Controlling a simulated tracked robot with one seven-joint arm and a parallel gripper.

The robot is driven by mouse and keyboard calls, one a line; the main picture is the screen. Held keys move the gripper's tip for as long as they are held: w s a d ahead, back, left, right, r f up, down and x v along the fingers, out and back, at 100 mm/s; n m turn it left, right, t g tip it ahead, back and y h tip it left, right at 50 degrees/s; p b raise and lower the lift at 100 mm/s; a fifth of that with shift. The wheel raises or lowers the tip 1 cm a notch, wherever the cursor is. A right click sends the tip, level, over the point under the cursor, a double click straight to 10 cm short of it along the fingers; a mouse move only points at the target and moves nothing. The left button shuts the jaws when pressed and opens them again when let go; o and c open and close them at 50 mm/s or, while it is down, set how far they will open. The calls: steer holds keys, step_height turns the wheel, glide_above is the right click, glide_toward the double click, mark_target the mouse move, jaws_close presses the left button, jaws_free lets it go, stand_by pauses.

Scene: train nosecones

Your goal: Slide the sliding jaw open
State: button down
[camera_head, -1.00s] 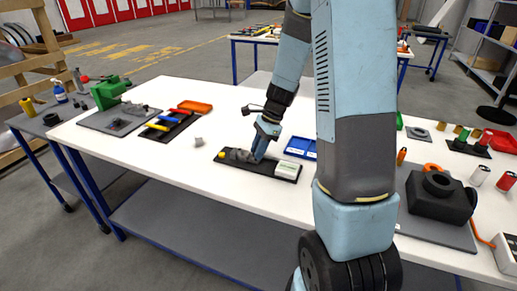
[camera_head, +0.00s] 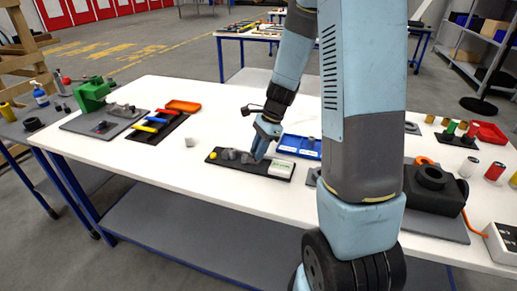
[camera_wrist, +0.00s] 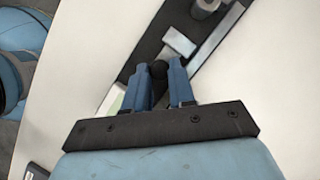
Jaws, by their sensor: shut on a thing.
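A black base board (camera_head: 213,159) lies on the white table with grey vise-like parts on it. A grey part (camera_head: 230,154) sits near its left end and the grey sliding jaw (camera_head: 247,158) beside my gripper (camera_head: 262,151). My gripper points down, shut on a dark round post of the jaw (camera_wrist: 158,70), seen between the blue fingers (camera_wrist: 163,84) in the wrist view. A light grey block (camera_wrist: 179,42) lies just beyond the fingers, with a bare strip of board around it. The fingers hide part of the jaw.
A blue tray (camera_head: 300,146) stands just behind. The table front is clear.

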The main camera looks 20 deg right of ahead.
steer(key=shift+d, duration=0.2)
steer(key=c, duration=0.9)
jaws_free()
steer(key=shift+r, duration=0.3)
steer(key=v, duration=1.3)
steer(key=shift+d, duration=0.15)
steer(key=s+a+r+n+t+h, duration=0.1)
steer(key=s+r+n+t, duration=0.1)
steer(key=s+r+n, duration=0.2)
steer(key=s+a+r+n+t+h, duration=0.1)
steer(key=s+r+n+t+h, duration=0.1)
steer(key=s+r+n, duration=0.2)
steer(key=s+a+r+n+t+h, duration=0.1)
steer(key=s+r+n, duration=0.3)
steer(key=s+n, duration=0.4)
steer(key=shift+s+a+r+t, duration=0.1)
steer(key=shift+s+a+t, duration=0.1)
steer(key=shift+s, duration=0.8)
steer(key=shift+s+a+t, duration=0.1)
steer(key=shift+s+t, duration=0.1)
steer(key=shift+s, duration=0.8)
steer(key=shift+s+a+r+t, duration=0.1)
steer(key=shift+s+a+t, duration=0.1)
steer(key=shift+s, duration=0.8)
